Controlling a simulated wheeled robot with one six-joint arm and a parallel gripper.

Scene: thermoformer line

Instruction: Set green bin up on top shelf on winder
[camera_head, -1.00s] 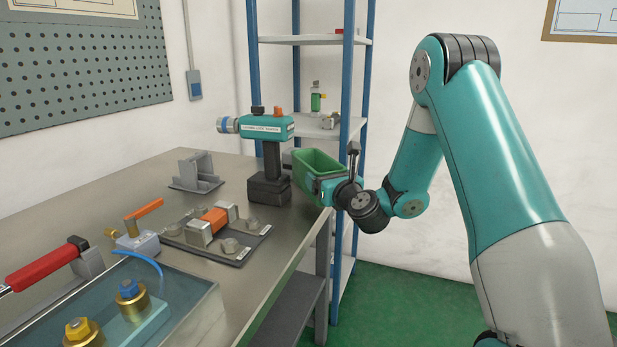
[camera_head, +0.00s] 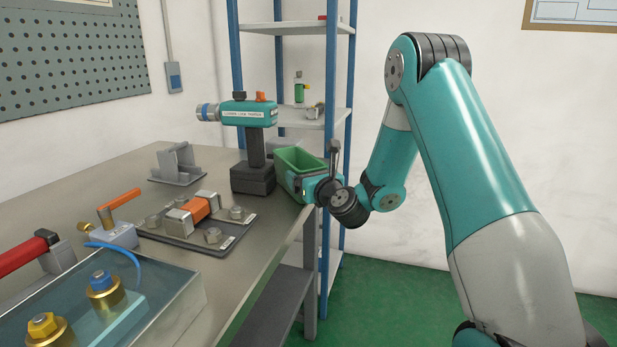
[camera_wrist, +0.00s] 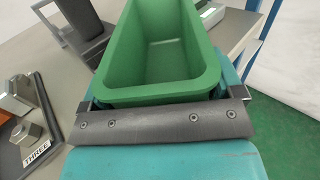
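The green bin (camera_head: 301,160) is an open-topped, empty-looking tub at the far right corner of the bench. My gripper (camera_head: 308,188) is shut on its near end; in the wrist view the fingers (camera_wrist: 160,108) flank the bin (camera_wrist: 160,85) on both sides. The bin is upright; I cannot tell whether its base touches the bench. Behind it stands a rack with blue posts and grey shelves. An upper shelf (camera_head: 285,29) is well above the bin, and a middle shelf (camera_head: 312,123) is just behind it. No label marks the rack as the winder.
A teal tester on a dark stand (camera_head: 250,140) stands close left of the bin. The steel bench (camera_head: 130,175) also carries a grey bracket (camera_head: 177,163) and a clamp fixture (camera_head: 195,218). The middle shelf holds a small green bottle (camera_head: 300,92). Green floor right of the rack is clear.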

